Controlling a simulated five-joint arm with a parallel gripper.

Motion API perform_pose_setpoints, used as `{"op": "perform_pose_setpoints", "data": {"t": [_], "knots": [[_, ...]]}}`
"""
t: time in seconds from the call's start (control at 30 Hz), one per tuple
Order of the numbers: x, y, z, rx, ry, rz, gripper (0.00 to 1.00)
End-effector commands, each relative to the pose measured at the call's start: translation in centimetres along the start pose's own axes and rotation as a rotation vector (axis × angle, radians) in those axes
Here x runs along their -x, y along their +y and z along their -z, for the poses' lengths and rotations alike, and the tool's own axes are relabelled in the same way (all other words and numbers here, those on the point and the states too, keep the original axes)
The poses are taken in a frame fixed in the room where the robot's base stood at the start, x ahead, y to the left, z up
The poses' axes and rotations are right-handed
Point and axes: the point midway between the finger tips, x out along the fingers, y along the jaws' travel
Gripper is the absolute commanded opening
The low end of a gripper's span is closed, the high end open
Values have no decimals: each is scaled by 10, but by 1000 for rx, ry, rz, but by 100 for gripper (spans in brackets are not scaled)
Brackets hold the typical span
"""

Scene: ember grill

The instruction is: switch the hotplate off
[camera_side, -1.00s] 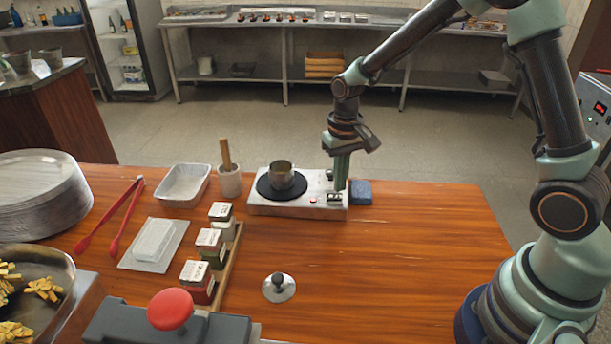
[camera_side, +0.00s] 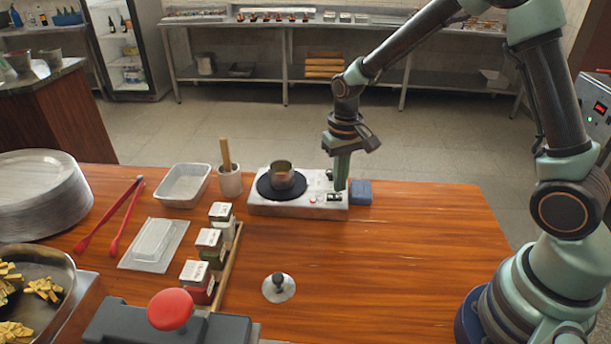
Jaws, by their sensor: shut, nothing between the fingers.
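The hotplate (camera_side: 262,207) is a low pale box with a round black plate on its left part. A small metal pot (camera_side: 281,176) stands on the black plate. A small reddish spot (camera_side: 312,198) and a dark switch (camera_side: 334,197) show at the right of its front. My gripper (camera_side: 341,184) points down at the right end of the hotplate, just behind or over the switch. Its fingers are shut with nothing between them. Whether the fingertips touch the switch, and which way the switch is set, I cannot tell.
A blue block (camera_side: 360,192) sits close to the right of the hotplate. A cup with a wooden handle (camera_side: 230,181) and a white tray (camera_side: 182,184) stand to the left. Spice boxes (camera_side: 210,246) and a lid (camera_side: 279,288) are in front. The table's right side is clear.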

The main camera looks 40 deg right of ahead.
Motion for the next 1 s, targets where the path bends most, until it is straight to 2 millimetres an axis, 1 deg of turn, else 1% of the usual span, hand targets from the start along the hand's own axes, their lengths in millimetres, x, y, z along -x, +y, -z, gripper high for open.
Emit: {"op": "perform_pose_setpoints", "data": {"t": [1.0], "knots": [[-13, 0, 0, 0, 0, 0, 0]]}}
